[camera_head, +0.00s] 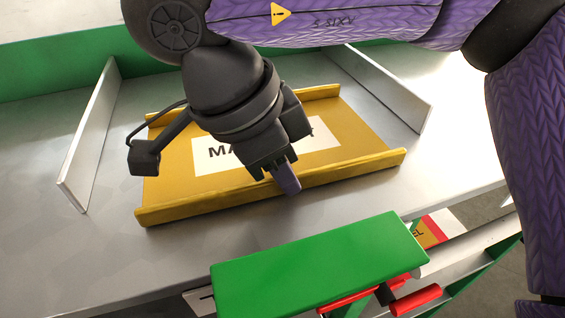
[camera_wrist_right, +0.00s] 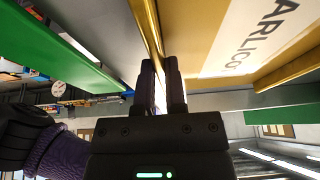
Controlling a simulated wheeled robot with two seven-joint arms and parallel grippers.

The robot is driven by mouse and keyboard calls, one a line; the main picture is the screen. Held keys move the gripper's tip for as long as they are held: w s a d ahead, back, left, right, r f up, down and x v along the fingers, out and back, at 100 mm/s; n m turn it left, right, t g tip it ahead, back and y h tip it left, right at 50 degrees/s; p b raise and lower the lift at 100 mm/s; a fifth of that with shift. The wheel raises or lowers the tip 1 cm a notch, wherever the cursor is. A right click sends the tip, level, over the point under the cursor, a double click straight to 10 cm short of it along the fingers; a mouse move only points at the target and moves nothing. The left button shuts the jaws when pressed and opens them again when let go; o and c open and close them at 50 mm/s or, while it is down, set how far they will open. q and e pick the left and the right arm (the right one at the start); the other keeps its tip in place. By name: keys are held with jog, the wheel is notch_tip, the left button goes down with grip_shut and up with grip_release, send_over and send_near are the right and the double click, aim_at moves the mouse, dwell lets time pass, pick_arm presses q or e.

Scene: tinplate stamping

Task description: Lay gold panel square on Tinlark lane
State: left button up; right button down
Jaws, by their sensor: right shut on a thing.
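The gold panel (camera_head: 365,135) lies on the grey metal bed, between two upright metal guides, with raised lips along its near and far edges. Its white label is partly hidden by my right gripper; the wrist view shows "ARLICO" on it. My right gripper (camera_head: 284,178) reaches down at the middle of the near lip and is shut on it. In the right wrist view, its fingers (camera_wrist_right: 161,88) close around the panel's gold lip (camera_wrist_right: 147,28). The panel's sides run roughly along the guides. I see no readable Tinlark name. My left gripper is not in view.
The left guide (camera_head: 90,135) and right guide (camera_head: 385,88) stand clear of the panel's sides. A green wall (camera_head: 60,65) closes the back. A green block (camera_head: 320,262) with red handles (camera_head: 415,300) sits at the front edge. Bare bed lies left of the panel.

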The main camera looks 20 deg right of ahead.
jog(key=c, duration=0.7)
grip_release()
jog(key=shift+w+f, duration=0.1)
jog(key=shift+w, duration=0.1)
jog(key=shift+s, duration=0.1)
jog(key=v, duration=1.2)
